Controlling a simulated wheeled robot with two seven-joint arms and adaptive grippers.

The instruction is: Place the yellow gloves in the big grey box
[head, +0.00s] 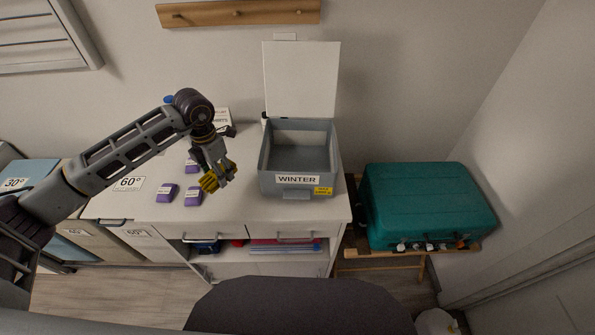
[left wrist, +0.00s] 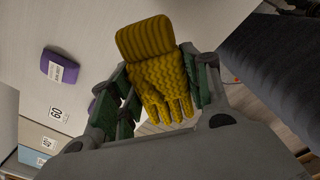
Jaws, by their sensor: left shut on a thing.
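My left gripper (head: 216,178) is shut on the yellow gloves (head: 211,181) and holds them above the white cabinet top, left of the box. In the left wrist view the knitted gloves (left wrist: 152,75) sit between the green-lined fingers (left wrist: 160,95), cuff pointing away from the palm. Whether it is one glove or a pair is not clear. The big grey box (head: 298,185) stands on the cabinet with its lid (head: 301,80) raised against the wall. It carries a WINTER label and a small yellow tag. Its visible inside looks empty. My right gripper is not in view.
Several purple packets (head: 193,196) lie on the white cabinet (head: 230,211), one also in the left wrist view (left wrist: 60,66). A teal suitcase (head: 425,205) rests on a wooden stand at right. A wooden rail (head: 238,13) hangs above. A dark rounded shape fills the front.

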